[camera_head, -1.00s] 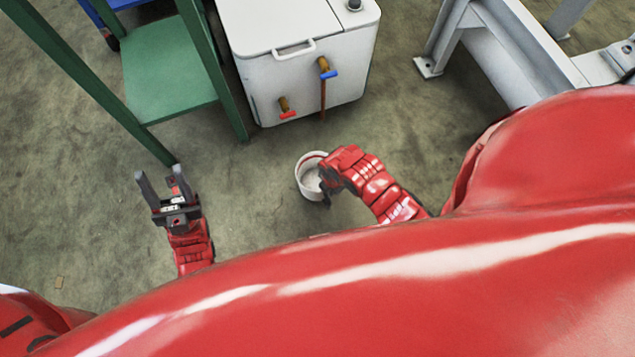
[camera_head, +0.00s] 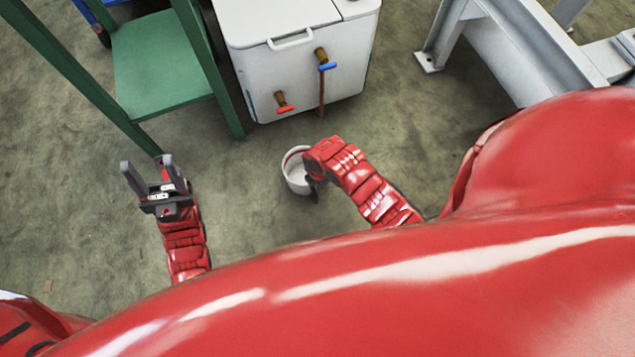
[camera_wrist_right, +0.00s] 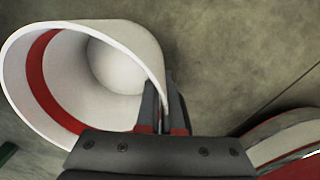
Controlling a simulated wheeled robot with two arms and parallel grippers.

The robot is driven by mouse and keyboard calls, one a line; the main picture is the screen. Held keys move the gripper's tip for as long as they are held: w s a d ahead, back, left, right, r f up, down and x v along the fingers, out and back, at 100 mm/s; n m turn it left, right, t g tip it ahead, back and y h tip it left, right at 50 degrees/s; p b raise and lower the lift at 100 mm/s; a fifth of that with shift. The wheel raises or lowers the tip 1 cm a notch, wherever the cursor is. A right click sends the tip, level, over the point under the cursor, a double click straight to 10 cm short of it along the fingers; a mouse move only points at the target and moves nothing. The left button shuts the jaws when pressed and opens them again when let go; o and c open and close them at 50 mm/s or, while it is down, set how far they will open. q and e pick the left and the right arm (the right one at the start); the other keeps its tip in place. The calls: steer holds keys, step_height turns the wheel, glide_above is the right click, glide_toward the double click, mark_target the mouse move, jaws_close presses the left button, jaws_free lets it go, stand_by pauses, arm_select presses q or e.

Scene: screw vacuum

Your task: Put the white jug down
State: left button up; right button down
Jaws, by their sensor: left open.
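The white jug (camera_head: 295,181) has a red band inside its rim. In the head view it is below the white cabinet, at the hand of my right arm. In the right wrist view the jug (camera_wrist_right: 120,35) fills the upper left, its open mouth facing the camera. My right gripper (camera_head: 313,186) is at the jug's right side; in the wrist view its fingers (camera_wrist_right: 164,100) are close together at the jug's side, shut on it. My left gripper (camera_head: 148,165) is open and empty, left of the jug.
A white cabinet (camera_head: 300,75) with a blue-handled tap and a red-handled tap stands beyond the jug. A green stand (camera_head: 165,65) is at upper left. A grey metal frame (camera_head: 500,50) is at upper right. Bare floor (camera_head: 245,200) lies between my grippers.

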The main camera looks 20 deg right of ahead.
steer(key=shift+f, duration=0.1)
steer(key=c, duration=1.1)
jaws_free()
